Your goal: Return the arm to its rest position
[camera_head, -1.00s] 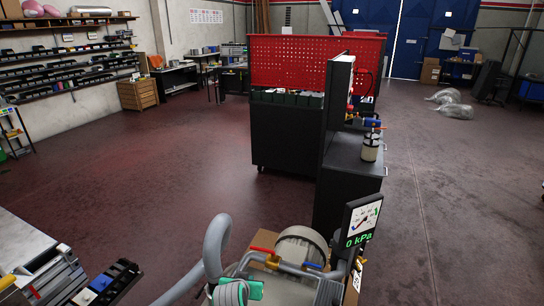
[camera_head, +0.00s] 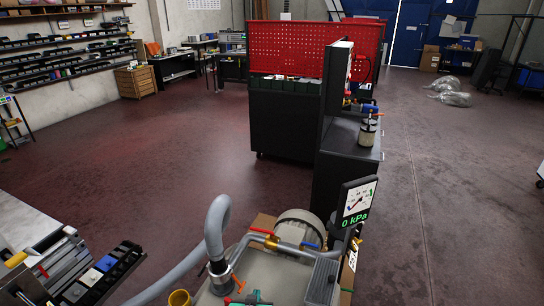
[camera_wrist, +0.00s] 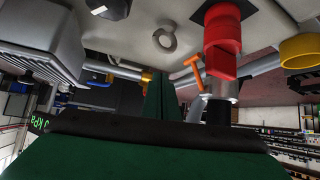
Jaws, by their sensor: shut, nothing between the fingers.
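My gripper (camera_wrist: 163,98) shows in the wrist view as two green fingers pressed together, shut and with nothing between them. Its wide green body with a dark band fills the lower part of that view. The fingers point at the vacuum pump unit, apart from its red fitting (camera_wrist: 224,35) and orange handle (camera_wrist: 195,72) as far as I can tell. In the head view the pump unit (camera_head: 262,272) stands at bottom centre. Small green pieces show at the bottom edge there; I cannot tell whether they are mine. The rest of my arm is hidden.
On the pump are a thick grey hose (camera_head: 214,230), a motor (camera_head: 300,228), a yellow cup (camera_head: 180,298) and a gauge display (camera_head: 357,200) reading 0 kPa. A bench with black bins (camera_head: 102,265) is at lower left. A black cabinet (camera_head: 283,128) stands behind; the floor (camera_head: 170,170) between is open.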

